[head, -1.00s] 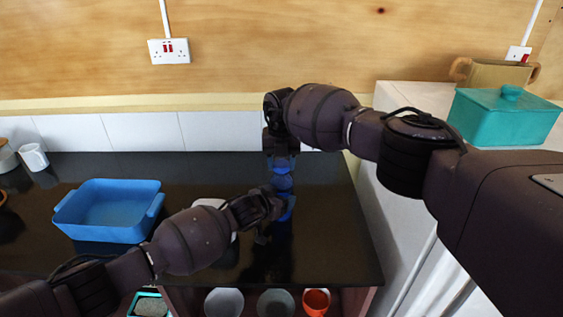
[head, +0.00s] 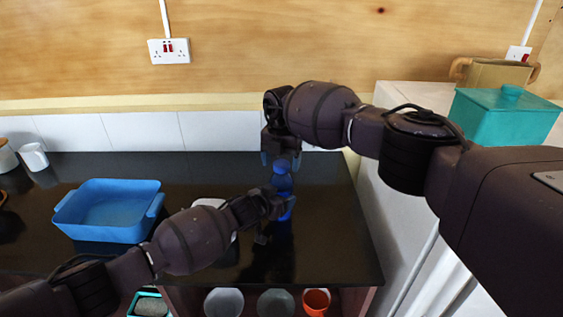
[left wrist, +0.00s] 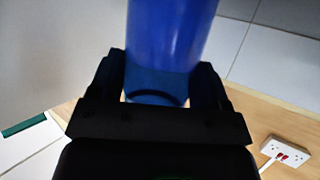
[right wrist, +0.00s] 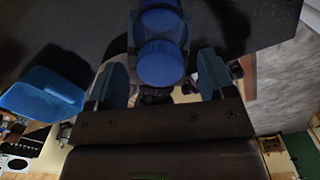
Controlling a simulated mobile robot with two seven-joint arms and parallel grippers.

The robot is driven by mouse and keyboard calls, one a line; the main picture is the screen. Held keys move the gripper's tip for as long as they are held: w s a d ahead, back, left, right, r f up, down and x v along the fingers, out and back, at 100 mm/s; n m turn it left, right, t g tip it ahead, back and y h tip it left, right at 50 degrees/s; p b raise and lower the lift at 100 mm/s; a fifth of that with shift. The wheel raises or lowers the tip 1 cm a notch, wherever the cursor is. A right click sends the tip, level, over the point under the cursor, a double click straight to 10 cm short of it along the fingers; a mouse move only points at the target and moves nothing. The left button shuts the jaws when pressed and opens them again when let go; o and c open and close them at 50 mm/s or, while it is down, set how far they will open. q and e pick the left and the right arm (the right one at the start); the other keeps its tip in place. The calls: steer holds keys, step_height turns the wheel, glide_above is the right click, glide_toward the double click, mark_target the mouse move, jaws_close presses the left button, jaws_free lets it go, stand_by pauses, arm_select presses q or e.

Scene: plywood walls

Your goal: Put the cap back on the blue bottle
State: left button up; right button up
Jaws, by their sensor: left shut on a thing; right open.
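The blue bottle (head: 284,182) stands upright over the dark counter. My left gripper (head: 280,207) is shut around its body, and the bottle also fills the space between the fingers in the left wrist view (left wrist: 170,35). A round blue cap (right wrist: 161,62) appears on top of the bottle in the right wrist view, and its top shows in the head view (head: 282,165). My right gripper (head: 281,157) is open just above, with a finger on either side of the cap and gaps beside it. The seat between cap and neck is too small to judge.
A blue tray (head: 108,236) stands on the counter (head: 330,240) to the left. A white object (head: 208,203) is partly hidden behind my left arm. A white mug (head: 33,157) is at the far left. A teal lidded box (head: 502,122) stands on the white surface at right.

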step_height(320, 180, up, 12)
steer(key=shift+f, duration=0.2)
stand_by(0.4)
arm_select(q)
steer(key=o, duration=1.8)
steer(key=v, duration=0.7)
steer(key=shift+s, duration=0.2)
steer(key=shift+a, duration=0.1)
